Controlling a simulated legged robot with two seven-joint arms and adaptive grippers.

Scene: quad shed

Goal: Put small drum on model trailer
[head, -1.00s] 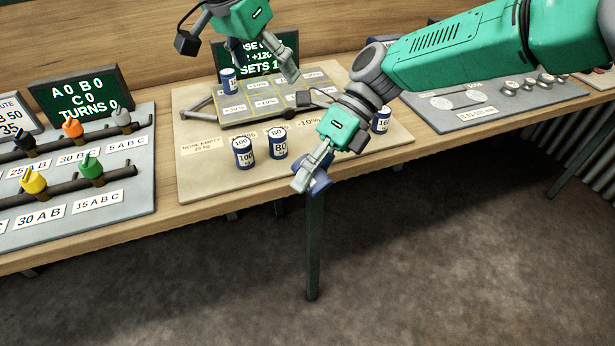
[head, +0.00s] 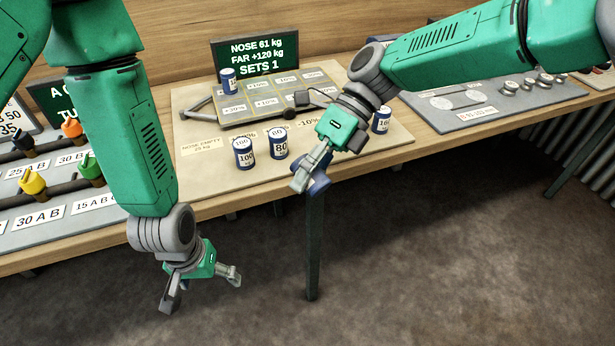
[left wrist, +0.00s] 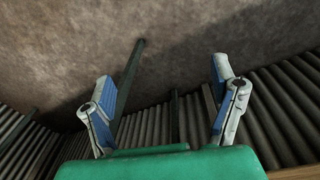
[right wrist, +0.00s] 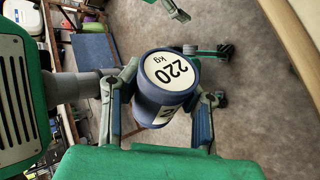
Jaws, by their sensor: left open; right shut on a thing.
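My right gripper (head: 310,178) is shut on a blue drum with a white lid (right wrist: 168,75) marked 220 kg. It holds the drum at the front edge of the board. The model trailer (head: 262,100) is a grey frame with a marked grid bed at the back of the board. One small blue drum (head: 228,79) stands on its far left part. Drums marked 100 (head: 244,152) and 80 (head: 278,142) stand in front of the trailer, and one marked 160 (head: 381,120) stands at its right. My left gripper (head: 203,295) is open and empty, below the table's front edge.
A dark sign (head: 256,55) behind the trailer reads NOSE 61 kg, FAR +120 kg, SETS 1. A valve board (head: 60,190) lies on the left, and a grey board with knobs (head: 480,100) on the right. The floor in front is clear.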

